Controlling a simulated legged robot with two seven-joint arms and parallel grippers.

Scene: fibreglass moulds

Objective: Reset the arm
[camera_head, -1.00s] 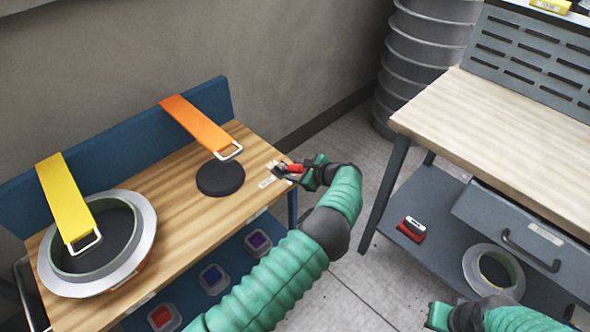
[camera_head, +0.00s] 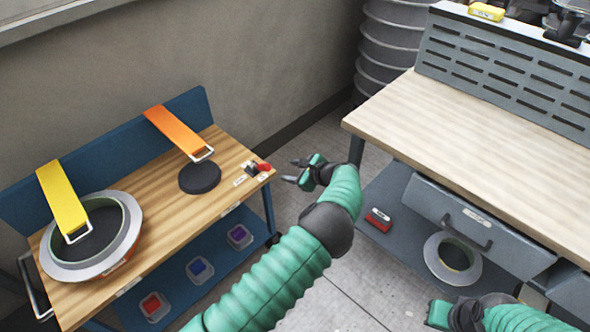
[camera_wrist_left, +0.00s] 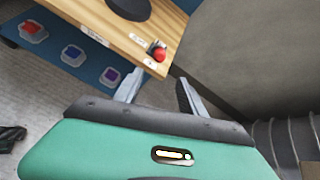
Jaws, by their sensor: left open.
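My left arm (camera_head: 270,280), in green sleeving, comes in from the bottom of the head view. My left gripper (camera_head: 294,171) is open and empty, over the gap between the wooden cart and the workbench. In the left wrist view its two fingers (camera_wrist_left: 158,92) are spread with nothing between them. A small device with a red knob (camera_head: 263,168) sits on the cart's right corner, to the left of the fingertips and apart from them; it also shows in the left wrist view (camera_wrist_left: 159,54). My right gripper (camera_head: 440,314) shows at the bottom edge, its fingers unclear.
The wooden cart (camera_head: 165,225) holds a ring mould (camera_head: 62,272), a black disc (camera_head: 200,177), and yellow (camera_head: 61,195) and orange (camera_head: 174,130) straps. Coloured boxes (camera_head: 200,269) are on its lower shelf. A workbench (camera_head: 450,125) stands right, with a grey ring (camera_head: 452,258) below.

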